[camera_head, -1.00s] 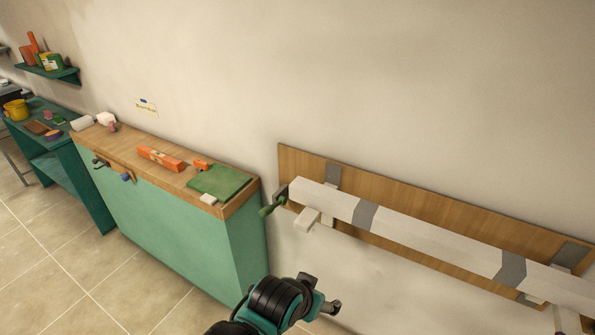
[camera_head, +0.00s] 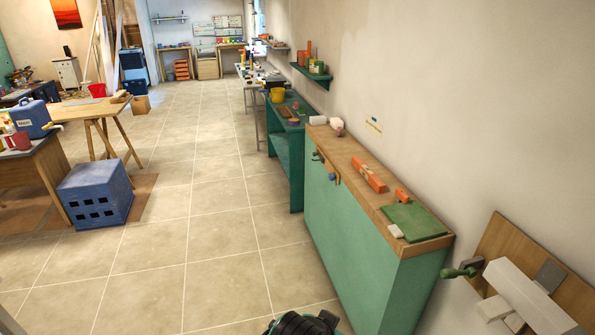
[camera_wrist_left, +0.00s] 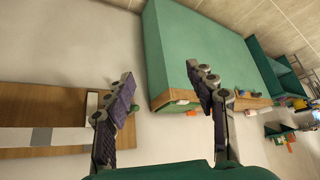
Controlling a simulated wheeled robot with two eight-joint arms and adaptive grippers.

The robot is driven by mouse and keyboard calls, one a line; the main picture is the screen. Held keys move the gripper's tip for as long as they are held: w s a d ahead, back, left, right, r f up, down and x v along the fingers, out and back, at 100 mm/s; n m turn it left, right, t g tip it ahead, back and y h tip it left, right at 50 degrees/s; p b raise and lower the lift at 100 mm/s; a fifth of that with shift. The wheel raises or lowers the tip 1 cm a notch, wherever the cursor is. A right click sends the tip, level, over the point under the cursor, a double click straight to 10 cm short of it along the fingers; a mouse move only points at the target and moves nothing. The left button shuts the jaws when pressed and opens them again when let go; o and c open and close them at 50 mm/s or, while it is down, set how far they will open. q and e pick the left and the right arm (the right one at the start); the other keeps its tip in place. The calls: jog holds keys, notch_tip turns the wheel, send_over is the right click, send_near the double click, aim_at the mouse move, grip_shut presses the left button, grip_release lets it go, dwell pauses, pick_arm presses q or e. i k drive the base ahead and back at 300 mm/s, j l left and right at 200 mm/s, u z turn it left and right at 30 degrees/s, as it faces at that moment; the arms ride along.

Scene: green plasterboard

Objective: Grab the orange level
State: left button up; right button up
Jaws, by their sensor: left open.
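The orange level (camera_head: 369,175) is a long orange bar lying on the wooden top of the green cabinet (camera_head: 352,240), close to the wall. A smaller orange piece (camera_head: 401,195) lies to its right, by a green board (camera_head: 416,220). In the left wrist view, my left gripper (camera_wrist_left: 160,80) is open and empty, its fingers wide apart. The green cabinet (camera_wrist_left: 200,50) shows beyond the fingers, and a small bit of orange (camera_wrist_left: 192,113) shows at its top edge; I cannot tell which orange thing it is. My right gripper is not in view.
A wall-mounted wooden panel with a pale beam (camera_head: 530,300) is to the right, with a green handle (camera_head: 458,272) sticking out. A teal shelf bench (camera_head: 285,150) stands beyond the cabinet. A blue crate (camera_head: 96,193) sits at left. The tiled floor between is clear.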

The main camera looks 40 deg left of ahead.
aim_at(363, 169)
jog(key=u, duration=0.7)
jog(key=i+j+z, duration=0.1)
jog(key=z, duration=0.6)
jog(key=i+j+z, duration=0.45)
jog(key=j+z, duration=0.25)
jog(key=j, duration=0.15)
jog(key=i+j+z, duration=0.25)
jog(key=i+j, duration=0.15)
jog(key=j, duration=0.5)
jog(key=i+j+z, duration=0.1)
jog(key=j, duration=0.5)
jog(key=i+j, duration=0.1)
jog(key=j, duration=0.55)
jog(key=i+j+z, duration=0.1)
jog(key=j, duration=0.55)
jog(key=i+j+z, duration=0.1)
jog(key=j, duration=0.55)
